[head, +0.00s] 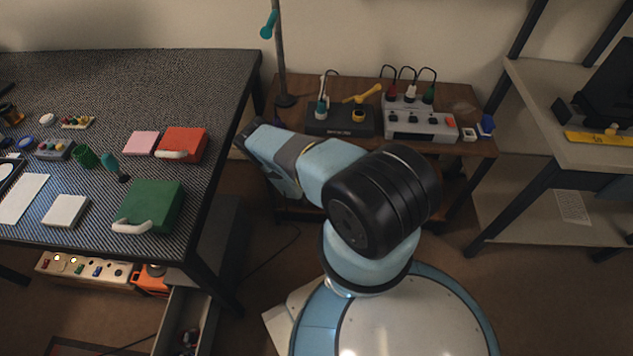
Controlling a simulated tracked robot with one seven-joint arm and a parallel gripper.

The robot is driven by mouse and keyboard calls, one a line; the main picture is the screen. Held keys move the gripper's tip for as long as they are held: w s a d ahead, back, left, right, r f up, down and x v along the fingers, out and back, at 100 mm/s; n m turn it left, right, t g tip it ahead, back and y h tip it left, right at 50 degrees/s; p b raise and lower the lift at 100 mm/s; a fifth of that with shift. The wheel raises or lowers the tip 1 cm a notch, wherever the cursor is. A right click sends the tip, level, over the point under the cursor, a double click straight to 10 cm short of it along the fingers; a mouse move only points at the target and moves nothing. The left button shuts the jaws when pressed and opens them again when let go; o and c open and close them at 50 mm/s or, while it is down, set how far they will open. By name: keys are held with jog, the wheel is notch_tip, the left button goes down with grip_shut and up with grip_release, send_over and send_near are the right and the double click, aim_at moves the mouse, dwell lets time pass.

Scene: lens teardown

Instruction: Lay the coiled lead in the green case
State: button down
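The green case (157,202) lies on the dark patterned table at the left, near its front right edge. It looks closed, with a white handle on its front left side. I cannot clearly make out the coiled lead. Small dark and reddish items (188,338) lie in the open drawer below the table, too small to tell whether the lead is among them. My arm reaches up and left from my base, and its far part bends down in front of the wooden bench. My gripper does not show.
A red case (182,145), pink block (141,143), white box (66,211) and green cup (85,156) share the table (205,90). The open drawer (172,322) juts out below. A wooden bench (460,92) with plugged-in devices stands behind my arm. A grey shelf (540,90) is at right.

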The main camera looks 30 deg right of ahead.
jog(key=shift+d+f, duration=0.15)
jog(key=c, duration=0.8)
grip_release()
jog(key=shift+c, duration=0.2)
